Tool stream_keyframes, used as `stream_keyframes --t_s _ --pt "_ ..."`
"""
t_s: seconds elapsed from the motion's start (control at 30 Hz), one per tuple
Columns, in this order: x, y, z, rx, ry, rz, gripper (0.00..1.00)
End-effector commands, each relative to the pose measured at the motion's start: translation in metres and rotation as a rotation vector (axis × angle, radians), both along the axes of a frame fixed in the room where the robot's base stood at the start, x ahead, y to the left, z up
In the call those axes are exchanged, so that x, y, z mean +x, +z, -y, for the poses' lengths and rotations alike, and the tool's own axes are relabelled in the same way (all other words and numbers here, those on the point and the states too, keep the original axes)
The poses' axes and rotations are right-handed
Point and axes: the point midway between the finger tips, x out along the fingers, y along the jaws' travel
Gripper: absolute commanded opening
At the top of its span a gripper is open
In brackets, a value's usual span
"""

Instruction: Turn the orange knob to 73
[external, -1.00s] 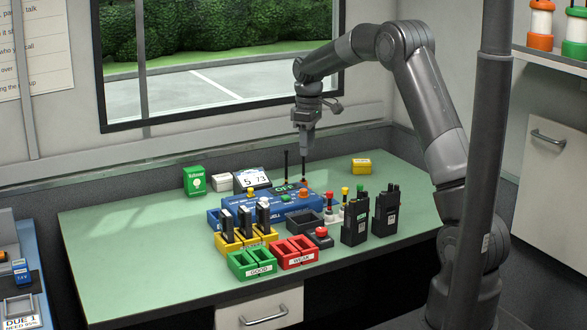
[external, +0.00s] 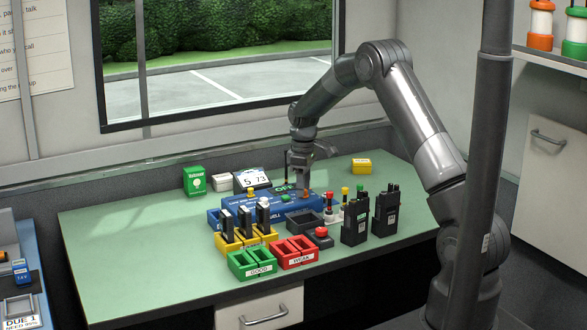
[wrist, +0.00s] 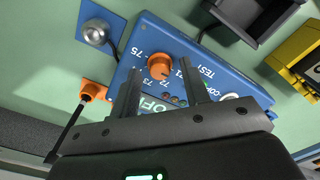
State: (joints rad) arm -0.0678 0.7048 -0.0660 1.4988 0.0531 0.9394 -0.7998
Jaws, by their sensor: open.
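The orange knob (wrist: 159,66) sits on the blue tester box (wrist: 215,75), with numbers printed around it, including 71, 72 and 75. My gripper (wrist: 158,74) is open, with one finger on each side of the knob in the wrist view. I cannot tell whether either finger touches it, or exactly which number the knob points at. In the external view my gripper (external: 299,186) points down over the right part of the blue box (external: 262,208). A small display (external: 253,178) behind the box reads 5 and 73.
An orange connector with a black rod (wrist: 94,91) is beside the box in the wrist view. Yellow holders (external: 245,240), green (external: 257,263) and red trays (external: 293,252) stand in front of the box. Black radios (external: 370,215) stand to the right.

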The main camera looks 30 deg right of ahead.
Motion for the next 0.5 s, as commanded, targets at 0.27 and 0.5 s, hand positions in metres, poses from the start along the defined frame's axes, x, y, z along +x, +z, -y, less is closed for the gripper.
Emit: stream_keyframes --t_s 0.27,0.5 --pt "0.0000 -0.0025 0.0001 0.000 0.000 0.000 0.42" --pt "-0.0001 -0.0023 0.0002 0.000 0.000 0.000 0.25"
